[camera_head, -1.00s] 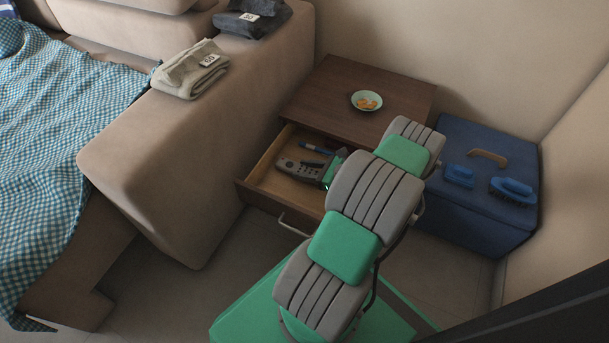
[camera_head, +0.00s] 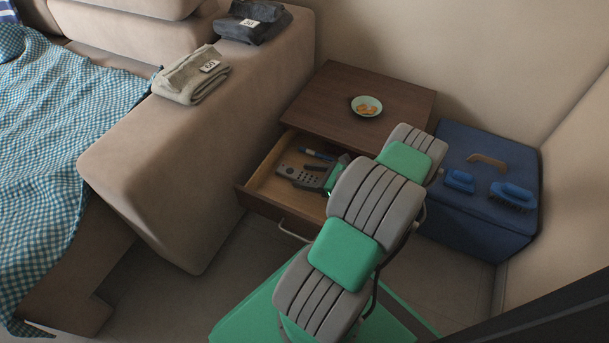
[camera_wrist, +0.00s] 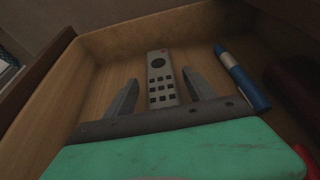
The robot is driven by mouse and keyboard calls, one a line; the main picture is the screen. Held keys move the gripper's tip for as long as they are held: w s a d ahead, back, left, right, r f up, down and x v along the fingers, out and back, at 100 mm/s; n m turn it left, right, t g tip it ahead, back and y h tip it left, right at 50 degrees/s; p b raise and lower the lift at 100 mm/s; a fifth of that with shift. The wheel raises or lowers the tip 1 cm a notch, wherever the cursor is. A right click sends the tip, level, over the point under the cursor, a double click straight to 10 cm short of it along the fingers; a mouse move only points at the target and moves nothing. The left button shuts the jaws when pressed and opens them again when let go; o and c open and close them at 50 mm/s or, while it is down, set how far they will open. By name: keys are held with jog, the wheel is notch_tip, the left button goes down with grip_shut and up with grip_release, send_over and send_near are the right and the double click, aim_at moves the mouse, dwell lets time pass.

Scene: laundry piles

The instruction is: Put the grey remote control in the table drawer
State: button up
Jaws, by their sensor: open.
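The grey remote control (camera_wrist: 161,80) lies flat on the drawer floor, buttons up, in the wrist view. It also shows in the head view (camera_head: 298,175), partly hidden by my gripper. The wooden table drawer (camera_head: 262,188) is pulled open below the dark brown table top (camera_head: 345,100); its wall shows in the wrist view (camera_wrist: 120,38). My gripper (camera_wrist: 158,88) is open inside the drawer. Its two fingers stand apart, one on each side of the remote's near end, without visible contact.
A blue-and-white marker (camera_wrist: 242,78) lies in the drawer right of the remote, with a dark red object (camera_wrist: 295,90) beyond it. A bowl (camera_head: 366,106) stands on the table top. A blue box (camera_head: 480,215) carrying brushes is at right, a sofa arm (camera_head: 190,150) at left.

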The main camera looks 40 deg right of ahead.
jog(key=p+v, duration=0.3)
jog(key=v, duration=0.8)
jog(key=shift+s, duration=0.15)
jog(key=w+a+r+n+g, duration=0.1)
jog(key=w+n, duration=0.1)
jog(key=w+a+r+n+g+y, duration=0.1)
jog(key=w+n, duration=0.1)
jog(key=w+a+r+n+g, duration=0.1)
jog(key=w+r, duration=0.1)
jog(key=shift+a+n, duration=0.25)
jog(key=shift+n, duration=0.15)
jog(key=w+a+r+n+g+h, duration=0.1)
jog(key=w+a+r+n+g, duration=0.2)
jog(key=a+r+n, duration=0.3)
jog(key=w+a+r+n+g, duration=0.35)
jog(key=a+n, duration=0.25)
jog(key=a, duration=0.3)
jog(key=s+a+r+n+h, duration=0.2)
jog(key=s+a+r+n, duration=0.3)
jog(key=a+n, duration=0.2)
jog(key=s+a+r+n+g+h, duration=0.1)
jog(key=s+a+r+n+h, duration=0.1)
jog(key=s+a+r+n, duration=0.3)
jog(key=a+n, duration=0.2)
jog(key=a, duration=0.1)
jog(key=shift+s+a+r, duration=0.15)
jog(key=shift+s+a, duration=0.1)
jog(key=shift+s, duration=0.05)
jog(key=shift+h, duration=0.3)
